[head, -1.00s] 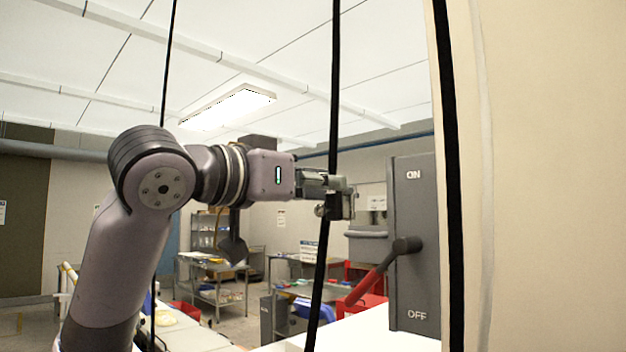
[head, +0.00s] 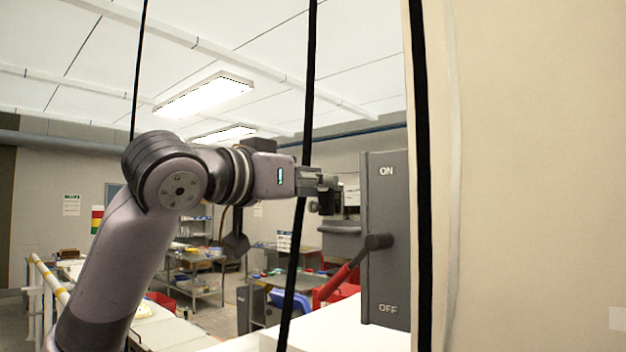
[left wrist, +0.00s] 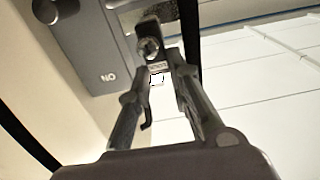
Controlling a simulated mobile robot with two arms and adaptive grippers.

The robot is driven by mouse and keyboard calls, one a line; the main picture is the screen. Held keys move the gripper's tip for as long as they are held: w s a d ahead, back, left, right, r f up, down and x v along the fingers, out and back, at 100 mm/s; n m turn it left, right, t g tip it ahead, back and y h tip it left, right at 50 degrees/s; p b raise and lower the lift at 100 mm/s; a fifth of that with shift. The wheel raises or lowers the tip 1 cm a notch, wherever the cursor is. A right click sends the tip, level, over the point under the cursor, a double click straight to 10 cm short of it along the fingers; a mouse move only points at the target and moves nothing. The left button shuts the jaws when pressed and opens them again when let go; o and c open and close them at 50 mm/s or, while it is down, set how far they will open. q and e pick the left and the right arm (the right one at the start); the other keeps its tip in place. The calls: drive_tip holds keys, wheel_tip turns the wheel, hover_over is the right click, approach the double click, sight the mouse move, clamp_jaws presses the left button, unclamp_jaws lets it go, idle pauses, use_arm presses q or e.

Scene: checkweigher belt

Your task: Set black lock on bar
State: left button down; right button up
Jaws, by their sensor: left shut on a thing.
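My left gripper (head: 322,188) is shut on a small black lock (head: 328,202) and holds it in the air, just left of the grey switch box (head: 388,275). In the left wrist view the lock (left wrist: 149,36) shows at the tips of the fingers (left wrist: 155,72), with a round metallic face towards the camera. The box (left wrist: 88,40) lies behind it at upper left. The box's lever (head: 350,268) has a red grip and slants down to the left. I cannot make out a separate bar or whether the lock touches the box. My right gripper is not in view.
A black upright strip (head: 423,200) and a pale wall panel (head: 530,180) stand right of the box. A thin dark post or cable (head: 297,250) crosses the view at my left wrist. A white surface (head: 310,325) lies below. Shelves and tables stand farther back.

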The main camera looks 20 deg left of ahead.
sight(323, 213)
use_arm(q)
drive_tip(key=shift+f, duration=0.1)
idle(0.4)
drive_tip(key=shift+f+b, duration=1.85)
drive_tip(key=shift+f, duration=0.45)
drive_tip(key=c, duration=1.4)
unclamp_jaws()
